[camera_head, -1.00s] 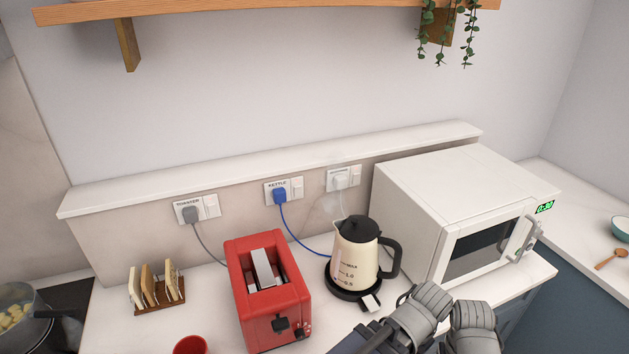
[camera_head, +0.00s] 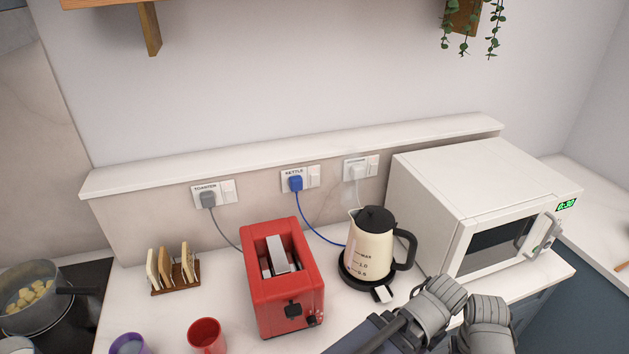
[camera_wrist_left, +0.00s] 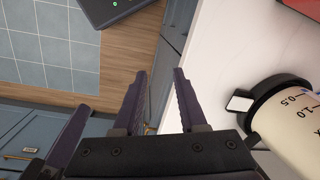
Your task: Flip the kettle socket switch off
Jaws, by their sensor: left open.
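The kettle socket (camera_head: 300,179), a white plate labelled KETTLE, is on the low wall behind the counter. A blue plug (camera_head: 295,184) sits in its left part, and its white rocker switch (camera_head: 314,176) is on the right; its position is too small to tell. The cream and black kettle (camera_head: 370,246) stands on its base, joined to the plug by a blue cord. My left gripper (camera_wrist_left: 160,95) is open and empty in the left wrist view, over the counter's front edge, apart from the kettle. Its fingers do not show in the head view. I cannot make out my right gripper.
Beside the kettle socket are the TOASTER socket (camera_head: 207,195) and a third socket (camera_head: 357,169). A red toaster (camera_head: 283,290), toast rack (camera_head: 175,285), red cup (camera_head: 206,334) and purple cup (camera_head: 128,345) stand left; a microwave (camera_head: 480,195) stands right. Faint steam rises near the kettle's spout.

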